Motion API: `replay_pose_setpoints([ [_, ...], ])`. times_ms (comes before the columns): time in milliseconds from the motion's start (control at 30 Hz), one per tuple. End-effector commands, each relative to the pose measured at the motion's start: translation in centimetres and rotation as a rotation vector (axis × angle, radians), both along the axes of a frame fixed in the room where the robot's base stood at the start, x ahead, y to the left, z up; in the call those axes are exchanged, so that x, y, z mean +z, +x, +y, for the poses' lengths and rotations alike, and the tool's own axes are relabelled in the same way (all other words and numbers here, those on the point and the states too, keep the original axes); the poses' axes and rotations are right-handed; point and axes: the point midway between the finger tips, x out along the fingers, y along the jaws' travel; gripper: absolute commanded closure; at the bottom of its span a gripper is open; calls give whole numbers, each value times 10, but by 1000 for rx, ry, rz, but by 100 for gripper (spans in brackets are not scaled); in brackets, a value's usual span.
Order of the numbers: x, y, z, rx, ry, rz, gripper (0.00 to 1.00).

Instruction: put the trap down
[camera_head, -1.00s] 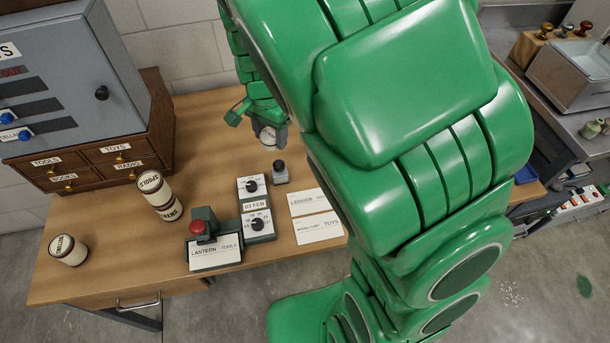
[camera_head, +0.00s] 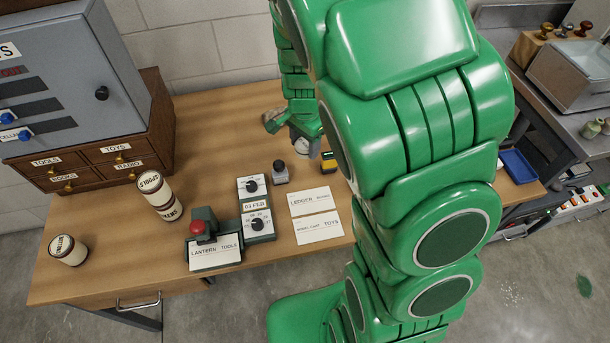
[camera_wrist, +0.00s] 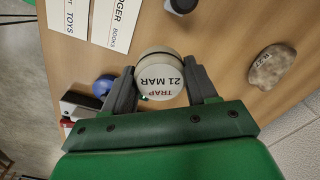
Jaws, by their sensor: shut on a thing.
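The trap is a round whitish tin (camera_wrist: 160,82) marked "TRAP 21 MAR", in the wrist view. My gripper (camera_wrist: 159,72) is shut on it, one dark finger on each side. In the head view my gripper (camera_head: 304,138) is over the back part of the wooden desk (camera_head: 225,125), right of the drawer cabinet. Only a little of the pale tin shows there. I cannot tell whether its underside touches the desk top.
A stone (camera_wrist: 271,66), a blue round thing (camera_wrist: 103,86) and cards (camera_wrist: 115,22) lie around the tin. A dark stamp (camera_head: 280,172) and a yellow-black box (camera_head: 329,163) stand in front. The desk back left of my gripper is clear.

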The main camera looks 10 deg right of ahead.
Motion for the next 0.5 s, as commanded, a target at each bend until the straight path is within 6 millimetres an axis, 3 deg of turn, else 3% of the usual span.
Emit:
replay_pose_setpoints([
  [133,-22,-2,1,0,2,7,77],
  [500,-46,-1,1,0,1,3,77],
])
